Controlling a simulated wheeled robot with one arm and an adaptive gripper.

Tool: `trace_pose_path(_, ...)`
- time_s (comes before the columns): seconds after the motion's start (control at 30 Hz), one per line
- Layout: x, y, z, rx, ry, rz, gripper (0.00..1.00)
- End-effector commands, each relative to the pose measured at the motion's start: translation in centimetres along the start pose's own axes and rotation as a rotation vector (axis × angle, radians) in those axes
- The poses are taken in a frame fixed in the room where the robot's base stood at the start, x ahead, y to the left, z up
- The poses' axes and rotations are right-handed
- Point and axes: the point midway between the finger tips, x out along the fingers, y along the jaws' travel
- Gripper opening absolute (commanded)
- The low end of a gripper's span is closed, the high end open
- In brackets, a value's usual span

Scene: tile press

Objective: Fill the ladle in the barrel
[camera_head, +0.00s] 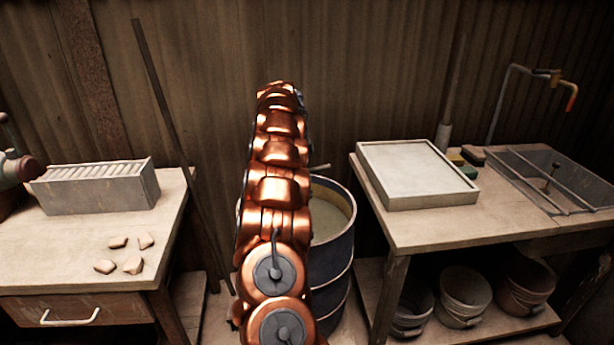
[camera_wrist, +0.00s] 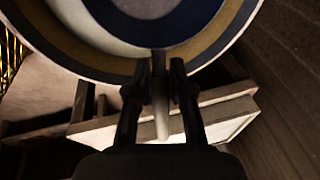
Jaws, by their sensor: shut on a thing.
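The blue barrel (camera_head: 333,262) stands on the floor between the two tables, partly hidden by my arm, with pale liquid (camera_head: 326,220) inside. In the wrist view, the barrel's rim (camera_wrist: 75,66) curves across the top. My gripper (camera_wrist: 158,70) is shut on the ladle's handle (camera_wrist: 161,105), which runs between the fingers. The ladle's dark round bowl (camera_wrist: 150,32) is at the top, over the barrel's opening. I cannot tell whether the bowl touches the liquid or what it holds. In the head view, my arm hides the gripper and most of the ladle.
A left table (camera_head: 60,250) bears a slotted grey box (camera_head: 100,192) and several shards. A right table (camera_head: 400,230) bears a pale square tray (camera_head: 412,180) and a sink (camera_head: 550,180). Buckets (camera_head: 465,295) stand below it. A thin pole (camera_head: 175,125) leans on the corrugated wall.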

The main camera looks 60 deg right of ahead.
Motion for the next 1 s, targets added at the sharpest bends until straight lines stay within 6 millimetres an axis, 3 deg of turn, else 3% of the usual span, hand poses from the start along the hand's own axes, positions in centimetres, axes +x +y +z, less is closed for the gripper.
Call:
trace_pose_path(0.27,0.5,-0.3,-1.0,0.049,0.025,0.01,0.0)
trace_pose_path(1.0,6.5,0.8,2.0,0.0,0.25,0.022,0.0)
